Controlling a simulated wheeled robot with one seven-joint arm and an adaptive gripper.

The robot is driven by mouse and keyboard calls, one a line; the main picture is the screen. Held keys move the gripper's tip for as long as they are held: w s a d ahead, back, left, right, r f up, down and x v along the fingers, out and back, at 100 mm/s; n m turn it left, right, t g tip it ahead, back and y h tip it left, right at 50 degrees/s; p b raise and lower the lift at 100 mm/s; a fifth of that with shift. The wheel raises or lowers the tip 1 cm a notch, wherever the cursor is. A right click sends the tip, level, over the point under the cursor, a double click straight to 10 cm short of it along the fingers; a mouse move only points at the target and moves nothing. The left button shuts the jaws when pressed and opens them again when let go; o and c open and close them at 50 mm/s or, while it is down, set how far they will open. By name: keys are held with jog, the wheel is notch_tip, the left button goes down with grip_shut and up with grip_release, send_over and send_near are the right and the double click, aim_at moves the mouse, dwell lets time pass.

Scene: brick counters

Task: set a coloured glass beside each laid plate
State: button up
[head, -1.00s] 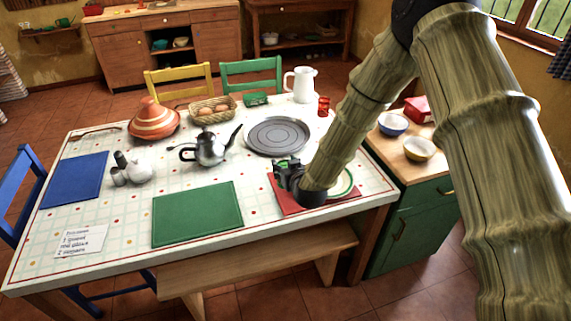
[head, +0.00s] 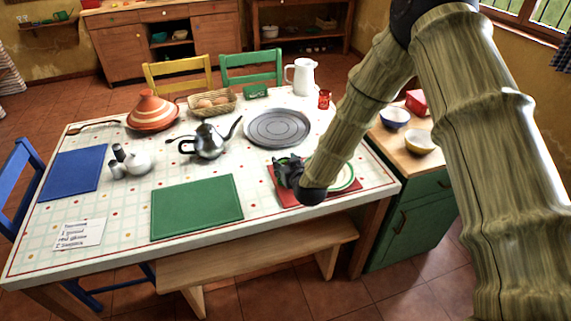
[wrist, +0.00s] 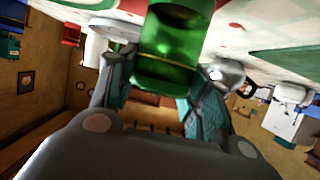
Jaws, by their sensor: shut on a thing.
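My gripper (head: 284,168) is low over the left part of the red placemat (head: 290,199). In the wrist view, my gripper (wrist: 165,70) is shut on a green glass (wrist: 168,48), with a finger on each side. In the head view the gripper mostly hides this glass, and I cannot tell whether it touches the mat. A plate with a green rim (head: 346,182) lies on the red placemat to the right of the gripper, partly behind my arm. A red glass (head: 324,99) stands at the table's far right, beside the white jug.
The blue placemat (head: 73,173) and green placemat (head: 197,207) are bare. A grey round tray (head: 277,128), metal teapot (head: 208,142), tagine (head: 153,113), egg basket (head: 212,104) and white jug (head: 301,77) stand on the table. A green cabinet (head: 408,224) with bowls adjoins at right.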

jog(key=shift+f, duration=0.35)
jog(key=o, duration=1.6)
jog(key=shift+s, duration=0.1)
